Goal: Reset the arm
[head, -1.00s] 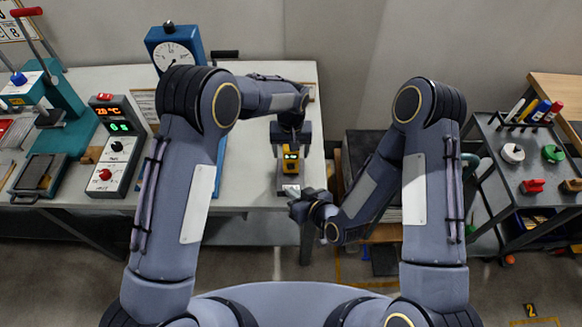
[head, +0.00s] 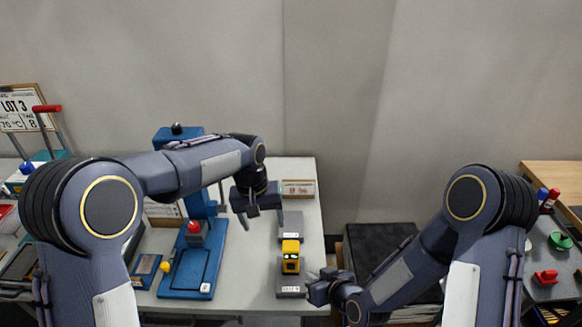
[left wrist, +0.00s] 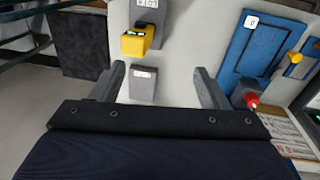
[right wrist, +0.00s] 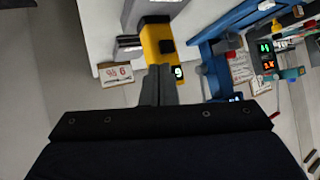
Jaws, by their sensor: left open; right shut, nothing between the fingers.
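My left gripper (head: 259,208) is open and empty above the table in the head view. In the left wrist view its two fingers (left wrist: 155,88) stand wide apart with a grey block between them in the picture. My right gripper (head: 322,286) is low at the table's right edge, beside the yellow device (head: 290,257). In the right wrist view its fingers (right wrist: 159,80) are together with nothing between them, and their tips overlap the yellow device (right wrist: 157,45) in the picture. I cannot tell whether they touch it.
The yellow device sits on a grey base (head: 291,289) on the white table (head: 250,245). A blue press (head: 190,265) with a red knob stands to its left. A small sign (head: 298,188) stands at the back. A dark cart (head: 553,262) is at the right.

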